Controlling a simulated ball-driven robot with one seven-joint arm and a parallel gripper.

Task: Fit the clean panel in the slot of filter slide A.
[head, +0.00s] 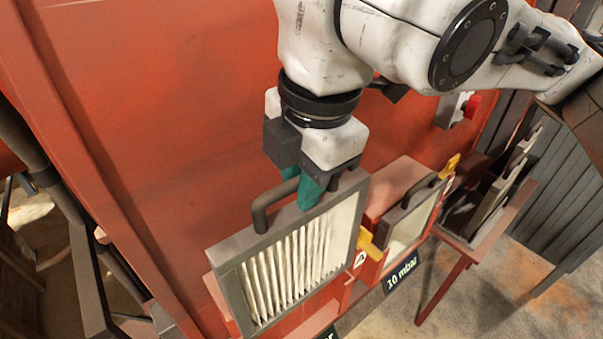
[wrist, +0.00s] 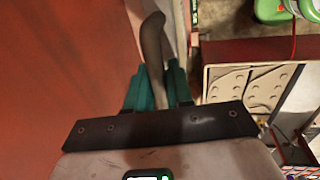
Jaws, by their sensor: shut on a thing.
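The clean panel (head: 290,262), cream pleats in a grey frame, stands upright and slightly tilted at the red front in the head view. My gripper (head: 308,190), with teal fingers, is shut on the panel's dark handle (head: 260,214). In the wrist view the handle (wrist: 154,45) runs between the fingers (wrist: 160,88). A red slide housing, with a small white letter plate (head: 360,258) and a yellow latch (head: 369,244), is behind and below the panel. The panel hides most of this housing and its slot, so I cannot tell whether its lower edge is seated.
To the right, a second slide (head: 408,222) holds a panel with a dark handle, above a "10 mbar" display (head: 402,271). It has its own yellow latch (head: 452,163). Further right, a red rack (head: 486,222) holds grey panels. The wrist view shows a green container (wrist: 272,10).

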